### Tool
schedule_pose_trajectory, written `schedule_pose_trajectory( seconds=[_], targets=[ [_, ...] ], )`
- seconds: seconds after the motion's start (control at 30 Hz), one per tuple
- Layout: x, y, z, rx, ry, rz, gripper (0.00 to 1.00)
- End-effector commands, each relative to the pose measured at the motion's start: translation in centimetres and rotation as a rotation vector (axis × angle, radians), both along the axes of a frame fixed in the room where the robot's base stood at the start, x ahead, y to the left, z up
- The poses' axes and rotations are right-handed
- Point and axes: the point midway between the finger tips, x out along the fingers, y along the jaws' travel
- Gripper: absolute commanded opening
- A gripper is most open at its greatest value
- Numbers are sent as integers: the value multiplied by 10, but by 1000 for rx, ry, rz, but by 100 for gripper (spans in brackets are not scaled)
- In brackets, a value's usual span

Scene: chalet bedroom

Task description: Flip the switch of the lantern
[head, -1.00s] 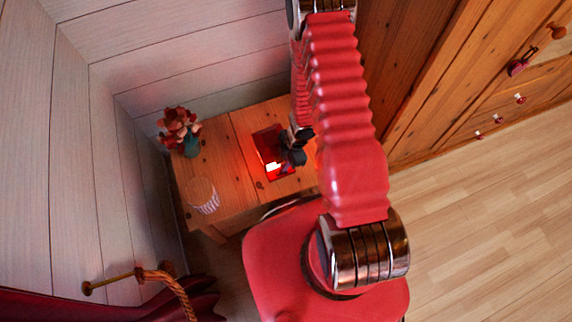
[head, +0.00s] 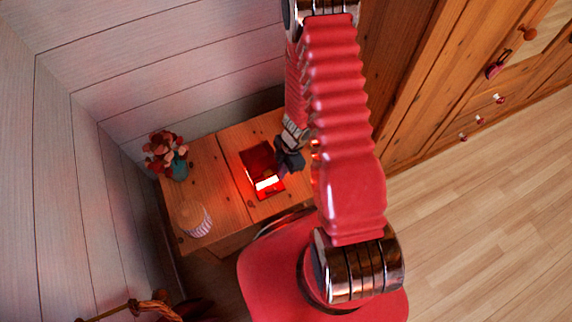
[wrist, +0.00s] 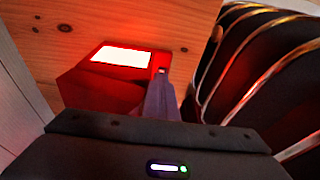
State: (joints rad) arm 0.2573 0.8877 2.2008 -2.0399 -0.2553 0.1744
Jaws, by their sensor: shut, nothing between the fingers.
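The lantern (head: 261,160) is a red box with a glowing white panel, lying on the wooden bedside table (head: 213,172). In the wrist view the lantern (wrist: 95,85) is left of my fingers, its lit panel towards the top. A small pale spot, perhaps the switch (wrist: 161,70), shows on its right edge, just beyond my fingertips. My gripper (head: 284,168) is dark, shut and empty, close beside the lantern's right side. It also shows in the wrist view (wrist: 162,84). I cannot tell whether the tips touch the lantern.
A vase of red flowers (head: 167,155) and a striped cup-like container (head: 194,218) stand on the table's left side. Plank walls close in behind and left. A wooden cabinet (head: 440,75) stands at the right. The floor (head: 480,210) at the right is clear.

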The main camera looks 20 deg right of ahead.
Motion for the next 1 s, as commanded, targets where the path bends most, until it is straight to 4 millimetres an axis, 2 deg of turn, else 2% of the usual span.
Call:
schedule_pose_trajectory(
  seconds=[0.4,1.0],
  targets=[
    [3,-14,30,-3,-5,7,0],
    [3,-14,33,-3,-5,7,0]
  ],
)
